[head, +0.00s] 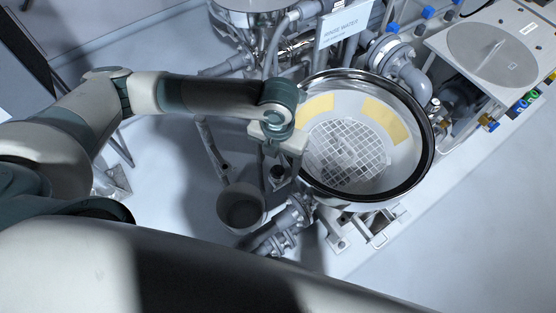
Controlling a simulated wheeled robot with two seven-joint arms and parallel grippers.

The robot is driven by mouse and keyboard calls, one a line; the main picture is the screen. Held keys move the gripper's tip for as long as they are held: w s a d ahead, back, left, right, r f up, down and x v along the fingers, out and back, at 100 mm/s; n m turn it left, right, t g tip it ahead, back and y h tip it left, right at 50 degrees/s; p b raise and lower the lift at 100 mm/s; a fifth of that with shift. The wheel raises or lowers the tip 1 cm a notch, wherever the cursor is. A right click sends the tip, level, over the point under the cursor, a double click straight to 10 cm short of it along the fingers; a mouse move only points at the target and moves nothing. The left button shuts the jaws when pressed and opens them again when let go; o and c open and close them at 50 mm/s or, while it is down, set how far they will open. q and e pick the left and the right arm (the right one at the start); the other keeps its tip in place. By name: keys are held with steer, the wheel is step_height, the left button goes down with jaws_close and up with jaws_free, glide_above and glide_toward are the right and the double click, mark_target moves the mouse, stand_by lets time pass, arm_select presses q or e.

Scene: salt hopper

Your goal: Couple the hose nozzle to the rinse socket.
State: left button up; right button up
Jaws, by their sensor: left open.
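My left gripper (277,172) hangs at the left rim of the round hopper, pointing down, with its jaws open. A small dark round fitting shows right at its fingertips; I cannot tell if they touch it or if it is the hose nozzle. A sign reading "RINSE WATER" (345,22) stands at the top, behind the hopper. I cannot make out the rinse socket for certain among the pipes near it. A grey hose or pipe (284,38) rises left of the sign. My right gripper is not in view.
The open hopper (433,160) has a black rim and a white grid inside. A grey cup-like vessel (241,207) stands left of it, by a pipe with flanges (290,215). A metal box (500,50) is at the upper right. The floor at lower right is clear.

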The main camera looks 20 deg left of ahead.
mark_target(278, 170)
arm_select(q)
steer(key=shift+r, duration=0.5)
steer(key=shift+r, duration=0.15)
steer(key=shift+r, duration=0.5)
step_height(278, 170, up, 16)
steer(key=b, duration=0.4)
steer(key=shift+b, duration=0.3)
steer(key=shift+s, duration=0.1)
stand_by(0.4)
